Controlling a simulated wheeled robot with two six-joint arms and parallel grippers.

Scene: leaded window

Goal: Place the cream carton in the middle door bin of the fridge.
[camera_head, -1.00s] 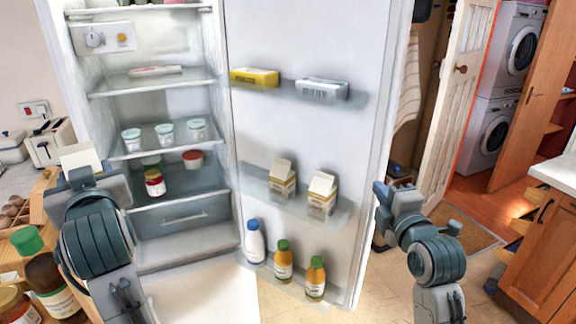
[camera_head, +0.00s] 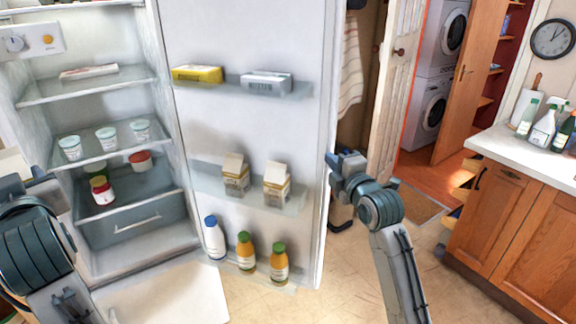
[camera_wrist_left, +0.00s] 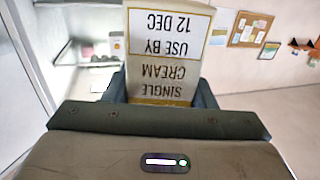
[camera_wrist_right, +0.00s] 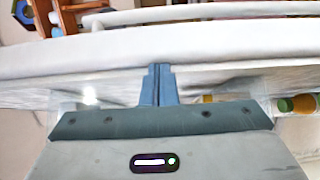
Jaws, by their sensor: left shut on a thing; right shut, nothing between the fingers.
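The cream carton (camera_wrist_left: 165,50) fills the upper middle of the left wrist view, its "SINGLE CREAM" label upside down. My left gripper (camera_wrist_left: 163,92) is shut on it. In the head view this gripper (camera_head: 30,182) is at the left edge, with a pale part of the carton (camera_head: 10,164) beside it. The fridge door (camera_head: 250,130) stands open. Its middle bin (camera_head: 298,205) holds two similar cartons (camera_head: 236,174) (camera_head: 277,184), with room left of them. My right gripper (camera_head: 345,160) is shut and empty by the door's outer edge; its closed fingers also show in the right wrist view (camera_wrist_right: 158,85).
The upper door bin (camera_head: 225,86) holds a yellow pack and a white pack. Several bottles (camera_head: 246,252) stand in the lower bin. Fridge shelves (camera_head: 90,85) lie left of the door.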

